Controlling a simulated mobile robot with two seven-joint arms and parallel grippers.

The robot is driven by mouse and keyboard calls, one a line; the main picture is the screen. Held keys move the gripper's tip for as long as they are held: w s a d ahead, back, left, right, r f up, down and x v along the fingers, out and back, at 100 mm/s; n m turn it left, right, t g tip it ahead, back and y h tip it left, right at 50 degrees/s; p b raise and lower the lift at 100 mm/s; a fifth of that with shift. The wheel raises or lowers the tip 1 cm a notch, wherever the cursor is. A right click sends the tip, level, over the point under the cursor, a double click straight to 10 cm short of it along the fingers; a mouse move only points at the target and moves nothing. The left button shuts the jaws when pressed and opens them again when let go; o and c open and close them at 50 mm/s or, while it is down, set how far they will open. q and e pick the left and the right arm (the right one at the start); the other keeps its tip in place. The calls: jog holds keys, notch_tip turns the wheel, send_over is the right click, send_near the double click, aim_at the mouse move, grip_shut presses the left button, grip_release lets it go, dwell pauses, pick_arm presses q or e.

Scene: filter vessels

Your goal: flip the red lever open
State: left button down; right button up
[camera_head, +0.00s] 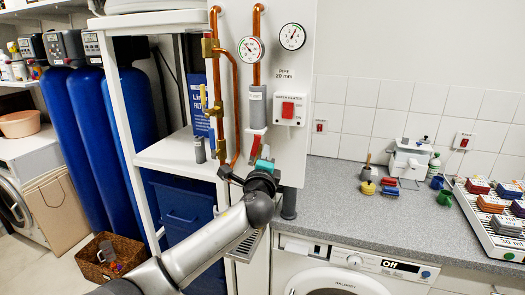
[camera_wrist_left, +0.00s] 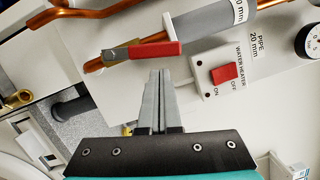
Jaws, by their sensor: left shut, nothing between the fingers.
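The red lever (camera_wrist_left: 152,50) is on the copper pipe below a grey sleeve (camera_wrist_left: 210,22). In the left wrist view its metal pivot end is at the left and its red handle extends right, roughly along the pipe at a slight angle. In the head view the red lever (camera_head: 255,146) is partly hidden by my left gripper (camera_head: 258,157). My left gripper (camera_wrist_left: 157,73) is shut and empty, its fingertips just beside the red handle. I cannot tell whether they touch it. My right gripper is not in view.
A water heater switch box with a red rocker (camera_wrist_left: 226,72) is close to the right of the fingers. Gauges (camera_head: 251,49) and a yellow-handled valve (camera_head: 205,100) are nearby on the panel. The counter (camera_head: 335,200) is to the right, with small items farther along.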

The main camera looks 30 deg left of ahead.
pick_arm(q)
jog(key=shift+a, duration=0.3)
jog(key=shift+s, duration=0.1)
jog(key=shift+r, duration=0.1)
jog(key=n+p, duration=0.1)
jog(key=a+r+n+g+p, duration=0.1)
jog(key=n+p, duration=0.1)
jog(key=shift+s+a, duration=0.15)
jog(key=shift+a, duration=0.15)
dwell(0.3)
